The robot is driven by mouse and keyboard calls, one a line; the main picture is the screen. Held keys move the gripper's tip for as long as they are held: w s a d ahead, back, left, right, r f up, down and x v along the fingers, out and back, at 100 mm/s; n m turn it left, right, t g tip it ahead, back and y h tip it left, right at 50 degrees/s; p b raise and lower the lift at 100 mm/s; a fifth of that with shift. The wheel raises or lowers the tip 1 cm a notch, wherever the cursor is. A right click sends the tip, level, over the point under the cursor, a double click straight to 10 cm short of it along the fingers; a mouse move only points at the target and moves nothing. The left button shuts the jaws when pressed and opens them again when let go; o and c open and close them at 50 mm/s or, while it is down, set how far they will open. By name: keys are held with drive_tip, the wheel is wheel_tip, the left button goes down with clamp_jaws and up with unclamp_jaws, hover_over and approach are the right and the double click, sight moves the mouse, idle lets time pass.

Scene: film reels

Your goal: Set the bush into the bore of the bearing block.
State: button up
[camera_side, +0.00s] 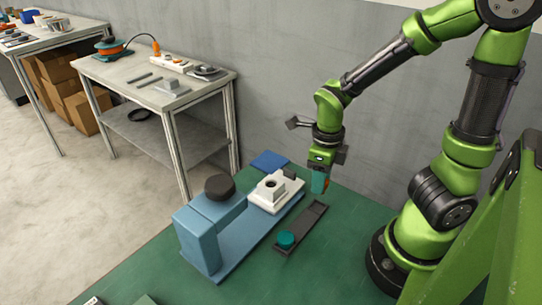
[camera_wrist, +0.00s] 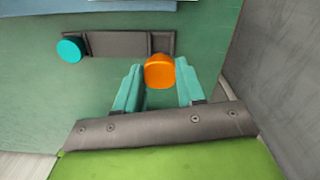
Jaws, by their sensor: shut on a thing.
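My gripper (camera_side: 319,182) has teal fingers and is shut on a round orange bush (camera_wrist: 159,72). In the wrist view the bush sits between the fingertips, in front of one end of the dark tray. In the side view my gripper is right of the white bearing block (camera_side: 262,198), above the table, and mostly hides the bush. The block has a dark round bore (camera_side: 271,184) facing up, and it stands on the blue fixture's base. The bore looks empty. A teal round piece (camera_side: 286,239) sits at the near end of the dark tray (camera_side: 308,222).
The blue fixture (camera_side: 196,238) rises left of the block, with a dark round knob (camera_side: 219,186) on top. A blue flat plate (camera_side: 270,161) lies behind the block. Green table is clear in front of the tray. A grey wall stands behind.

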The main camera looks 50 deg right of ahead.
wheel_tip(320, 180, up, 3)
drive_tip(key=shift+d+r, duration=0.1)
drive_tip(key=shift+d, duration=0.3)
drive_tip(key=w+a+r+n, duration=0.3)
drive_tip(key=w+a+n, duration=0.25)
drive_tip(key=w, duration=0.55)
drive_tip(key=shift+m, duration=0.45)
drive_tip(key=shift+a+f, duration=0.1)
drive_tip(key=shift+f, duration=2.8)
drive_tip(key=shift+f, duration=0.6)
drive_tip(key=o, duration=0.8)
drive_tip(key=shift+c, duration=0.2)
